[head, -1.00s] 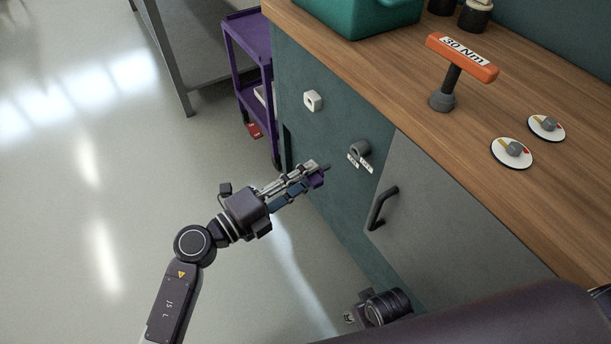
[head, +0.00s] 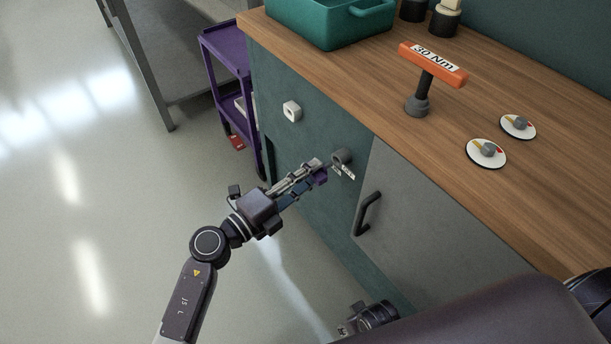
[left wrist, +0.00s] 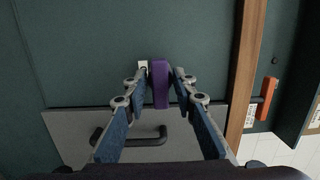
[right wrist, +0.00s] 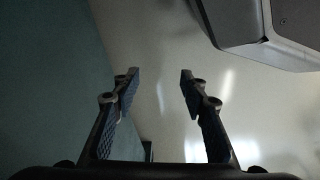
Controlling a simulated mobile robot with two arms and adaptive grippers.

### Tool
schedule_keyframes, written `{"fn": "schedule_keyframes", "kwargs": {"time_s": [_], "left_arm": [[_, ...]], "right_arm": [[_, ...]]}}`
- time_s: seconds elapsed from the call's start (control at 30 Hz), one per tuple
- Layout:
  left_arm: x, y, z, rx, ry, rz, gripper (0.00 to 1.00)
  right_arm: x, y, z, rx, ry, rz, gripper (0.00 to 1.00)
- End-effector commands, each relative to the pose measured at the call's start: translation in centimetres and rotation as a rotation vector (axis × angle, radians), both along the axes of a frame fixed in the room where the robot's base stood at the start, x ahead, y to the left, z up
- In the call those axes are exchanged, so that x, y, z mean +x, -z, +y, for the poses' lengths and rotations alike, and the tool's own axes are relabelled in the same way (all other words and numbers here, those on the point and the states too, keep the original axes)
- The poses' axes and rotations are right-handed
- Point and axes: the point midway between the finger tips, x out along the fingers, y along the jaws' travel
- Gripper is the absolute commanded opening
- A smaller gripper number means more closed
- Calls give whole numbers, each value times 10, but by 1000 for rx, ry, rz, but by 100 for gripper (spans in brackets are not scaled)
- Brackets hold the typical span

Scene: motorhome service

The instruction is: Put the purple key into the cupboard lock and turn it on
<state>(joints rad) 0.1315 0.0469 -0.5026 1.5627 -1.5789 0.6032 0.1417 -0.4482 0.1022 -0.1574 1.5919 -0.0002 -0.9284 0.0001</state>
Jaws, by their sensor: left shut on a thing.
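My left gripper (head: 314,176) is shut on the purple key (head: 320,178), in front of the cupboard's teal front panel. The key also shows between the fingers in the left wrist view (left wrist: 160,84). The cupboard lock (head: 342,156) is a dark grey round fitting with a small white label below it. The key's front end is very close to the lock; I cannot tell whether they touch. In the left wrist view the lock is not clearly visible, likely behind the key. My right gripper (right wrist: 158,82) is open and empty, low beside the cupboard.
A white square knob (head: 292,110) is left of the lock. A grey door with a black handle (head: 367,213) is to its right. The wooden worktop (head: 560,190) holds a teal tub, an orange torque handle (head: 432,65) and two dials. A purple trolley (head: 227,42) stands behind.

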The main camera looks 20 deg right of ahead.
Motion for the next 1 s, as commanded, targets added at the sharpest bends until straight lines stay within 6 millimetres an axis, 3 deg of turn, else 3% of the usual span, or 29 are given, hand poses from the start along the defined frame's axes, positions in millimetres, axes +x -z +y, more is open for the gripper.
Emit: {"fn": "schedule_keyframes", "kwargs": {"time_s": [0.67, 1.0], "left_arm": [[0, 0, 0, 1, 0, 0, 1], [0, 0, 0, 1, 0, 0, 1]], "right_arm": [[4, -2, 1, 2, 0, -8, 40], [-9, 11, -1, -1, -1, 12, 40]]}}
